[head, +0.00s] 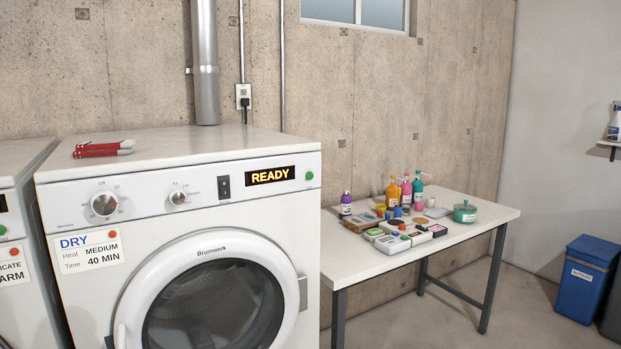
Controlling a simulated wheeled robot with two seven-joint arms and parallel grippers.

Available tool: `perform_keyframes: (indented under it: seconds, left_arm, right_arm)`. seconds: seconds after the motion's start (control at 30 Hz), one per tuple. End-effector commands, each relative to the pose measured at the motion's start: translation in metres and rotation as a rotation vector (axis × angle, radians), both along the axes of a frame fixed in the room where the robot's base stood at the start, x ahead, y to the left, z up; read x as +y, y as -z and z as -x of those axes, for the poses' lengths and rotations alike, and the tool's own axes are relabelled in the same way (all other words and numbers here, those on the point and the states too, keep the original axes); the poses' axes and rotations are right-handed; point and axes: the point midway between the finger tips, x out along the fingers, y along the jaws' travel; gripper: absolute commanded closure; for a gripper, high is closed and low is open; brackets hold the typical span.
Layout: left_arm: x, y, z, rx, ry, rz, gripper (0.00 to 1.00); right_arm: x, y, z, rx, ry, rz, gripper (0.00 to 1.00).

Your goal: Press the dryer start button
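The white dryer (220,222) stands in the left half of the head view with its round door (215,290) shut. A small round green button (309,176) sits at the right end of its control panel, beside a display (270,175) that reads READY. Two silver knobs and a black rocker switch (224,187) are on the same panel. A label (88,252) at the left reads DRY, heat MEDIUM, time 40 MIN, with a red dot on it. Neither of my grippers can be made out in this view.
A red-handled tool (104,148) lies on the dryer's top. Another white machine (20,255) stands close at the left. A white table (357,262) at the right holds bottles, boxes and a green pot.

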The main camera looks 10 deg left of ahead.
Motion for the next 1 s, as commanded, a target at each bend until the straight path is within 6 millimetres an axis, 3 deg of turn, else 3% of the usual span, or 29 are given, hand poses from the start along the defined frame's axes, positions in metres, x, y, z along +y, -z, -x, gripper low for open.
perform_keyframes:
  seconds: [0.27, 1.0]
  left_arm:
    - [0.0, 0.0, 0.0, 0.0, 0.0, 0.0, 1.0]
    - [0.0, 0.0, 0.0, 0.0, 0.0, 0.0, 1.0]
  right_arm:
    - [0.0, 0.0, 0.0, 0.0, 0.0, 0.0, 0.45]
    - [0.0, 0.0, 0.0, 0.0, 0.0, 0.0, 0.45]
